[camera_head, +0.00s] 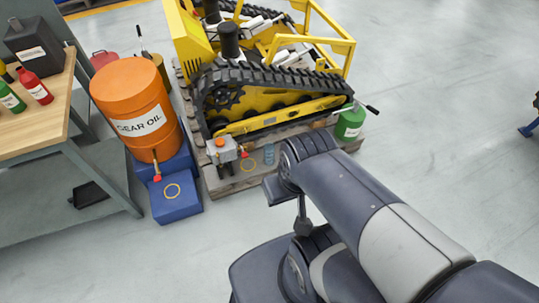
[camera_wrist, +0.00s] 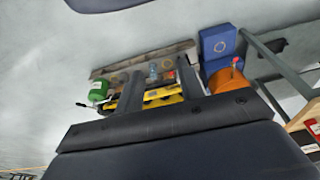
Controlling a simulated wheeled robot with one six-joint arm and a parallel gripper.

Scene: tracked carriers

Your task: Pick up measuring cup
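A small clear bluish cup, which looks like the measuring cup (camera_head: 269,154), stands on the wooden pallet (camera_head: 235,184) in front of the yellow tracked carrier. In the wrist view the cup (camera_wrist: 153,73) shows between my two fingers, beyond them. My gripper (camera_wrist: 160,68) is open, with a wide gap and nothing held. In the head view my arm reaches in from the lower right. Its fingers cannot be made out there.
The tracked carrier (camera_head: 270,92) stands on the pallet. An orange gear oil drum (camera_head: 133,106) and blue spill tray (camera_head: 176,205) stand left, beside a workbench (camera_head: 45,120).

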